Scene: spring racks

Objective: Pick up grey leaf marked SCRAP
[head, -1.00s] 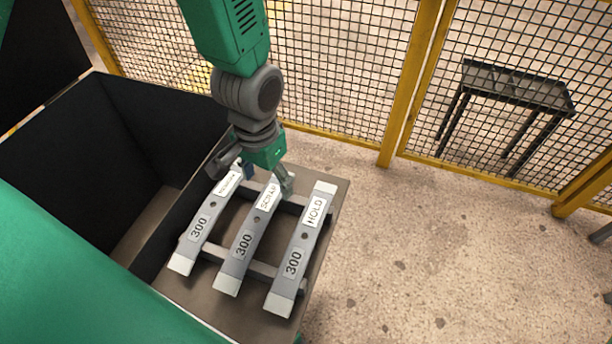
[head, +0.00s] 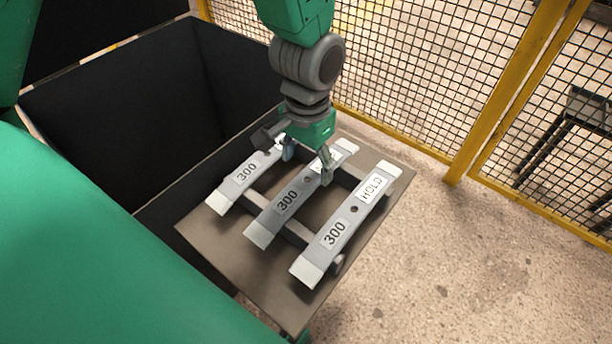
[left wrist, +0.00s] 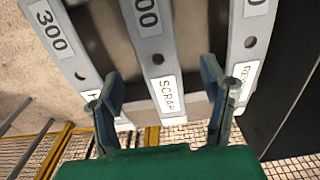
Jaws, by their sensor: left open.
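The grey leaf marked SCRAP (head: 284,203) is the middle of three leaves lying side by side on a rack; it also carries a 300 label. In the left wrist view the SCRAP leaf (left wrist: 150,45) runs between the fingers, its label readable. My left gripper (head: 307,166) is open above the far, labelled end of this leaf. In the left wrist view my left gripper (left wrist: 161,98) has one finger on each side of the leaf, with gaps between. I cannot tell how far down the fingertips reach. My right gripper is not in view.
The leaf marked HOLD (head: 347,228) lies to the right, and another 300 leaf (head: 241,180) to the left, close to the fingers. The rack stands on a brown tabletop (head: 238,258). A dark open bin (head: 110,130) is left, a yellow-framed mesh fence (head: 420,90) behind.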

